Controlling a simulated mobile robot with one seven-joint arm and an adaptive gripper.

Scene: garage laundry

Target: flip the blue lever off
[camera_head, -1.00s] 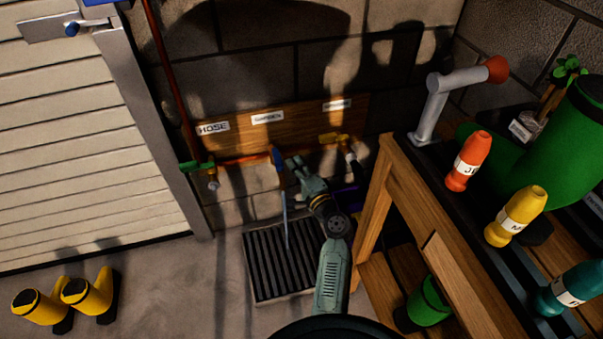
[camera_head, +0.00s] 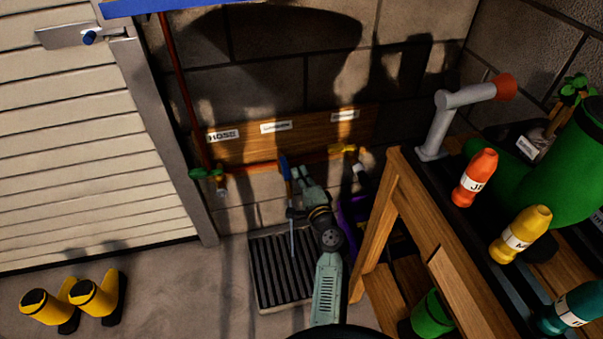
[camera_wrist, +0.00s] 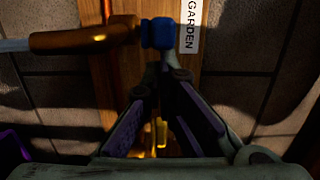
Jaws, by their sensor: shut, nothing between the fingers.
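The blue lever (camera_head: 284,167) sits on a tap of the wall pipe, below the middle label. In the wrist view the blue lever (camera_wrist: 158,33) is a short blue block at the end of a copper-coloured tap body (camera_wrist: 85,38), next to the label GARDEN (camera_wrist: 190,27). My gripper (camera_head: 299,168) is just right of the lever in the head view. In the wrist view my gripper (camera_wrist: 163,68) has its fingertips together, empty, right at the lever's lower edge; I cannot tell whether they touch it. The tap body is partly hidden in the head view.
A green-handled tap (camera_head: 205,174) is on the left under the HOSE label (camera_head: 223,136), and a yellow-handled tap (camera_head: 343,149) on the right. A wooden workbench (camera_head: 432,245) stands close on the right. A floor grate (camera_head: 272,275) lies below; yellow boots (camera_head: 95,297) stand left.

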